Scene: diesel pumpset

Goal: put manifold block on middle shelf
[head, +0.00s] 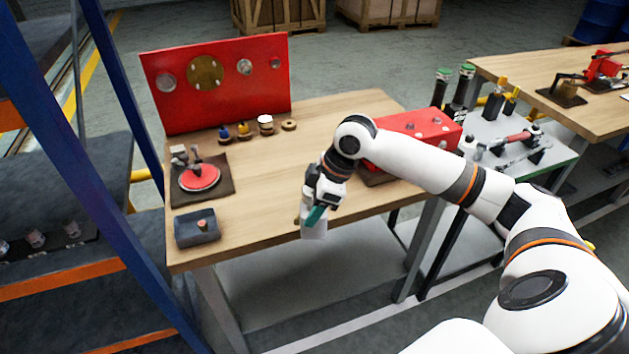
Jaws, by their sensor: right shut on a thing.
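My right gripper (318,207) is at the front edge of the wooden workbench, pointing down. It is shut on a pale grey block (313,231), which appears to be the manifold block. The gripper and wrist hide the block's upper part. A blue-framed rack with orange beams stands at the left; its middle shelf (85,180) has a dark grey surface. The gripper and block are well to the right of this shelf. My left gripper is not in view.
The workbench (345,115) carries a red panel (220,85), a red disc on a dark mat (200,178), a small grey tray (197,229) and several small parts. Small cylinders (36,238) sit on the shelf's front left.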

